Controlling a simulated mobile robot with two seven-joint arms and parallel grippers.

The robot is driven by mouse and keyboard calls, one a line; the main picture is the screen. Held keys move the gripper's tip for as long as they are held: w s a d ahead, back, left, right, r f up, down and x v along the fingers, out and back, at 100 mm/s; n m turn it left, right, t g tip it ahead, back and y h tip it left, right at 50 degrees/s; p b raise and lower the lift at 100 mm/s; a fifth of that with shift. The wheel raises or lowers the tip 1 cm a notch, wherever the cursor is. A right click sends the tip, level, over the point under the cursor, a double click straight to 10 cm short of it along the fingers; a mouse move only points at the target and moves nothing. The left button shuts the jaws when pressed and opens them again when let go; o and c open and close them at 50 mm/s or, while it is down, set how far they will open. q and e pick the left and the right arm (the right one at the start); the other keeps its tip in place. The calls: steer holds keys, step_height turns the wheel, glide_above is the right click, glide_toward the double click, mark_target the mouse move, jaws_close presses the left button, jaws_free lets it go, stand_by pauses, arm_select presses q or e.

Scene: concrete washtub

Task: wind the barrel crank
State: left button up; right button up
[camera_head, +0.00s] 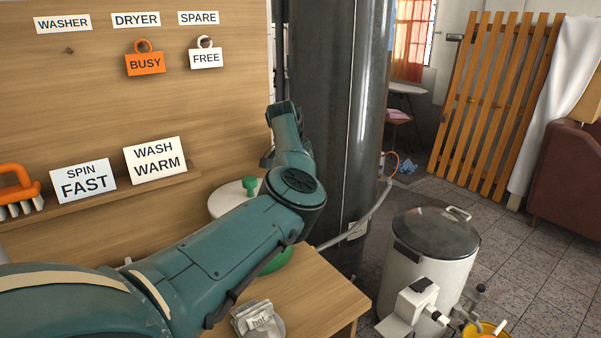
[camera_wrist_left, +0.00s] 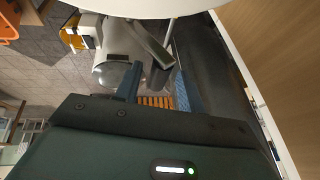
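A white round drum top (camera_head: 228,197) with a green knob (camera_head: 250,186) shows behind my left arm in the head view. A green rounded part (camera_head: 276,262) shows below the arm. They look like the barrel and its crank handle, but my arm hides most of them. In the left wrist view a large white rounded surface (camera_wrist_left: 180,7) fills the top edge, with a thin pale rod (camera_wrist_left: 170,28) below it. My left gripper (camera_wrist_left: 156,70) has its fingers apart with nothing seen held between them. In the head view its fingertips are hidden. My right gripper is not in view.
A dark column (camera_head: 335,90) stands just behind my arm. A white tub with a grey lid (camera_head: 436,232) stands on the right. A wooden panel with a card ledge (camera_head: 90,207) is left.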

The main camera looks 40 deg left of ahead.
arm_select(q)
jaws_close()
steer(key=shift+a, duration=0.15)
steer(key=shift+a, duration=0.25)
steer(key=shift+w+a+f+b, duration=0.2)
steer(key=shift+a+f, duration=0.15)
steer(key=shift+a, duration=0.15)
steer(key=shift+w+a+f+b, duration=0.15)
steer(key=shift+a+f, duration=0.15)
steer(key=shift+a, duration=0.15)
jaws_free()
steer(key=shift+a, duration=0.15)
steer(key=shift+o, duration=0.5)
steer(key=shift+f, duration=0.1)
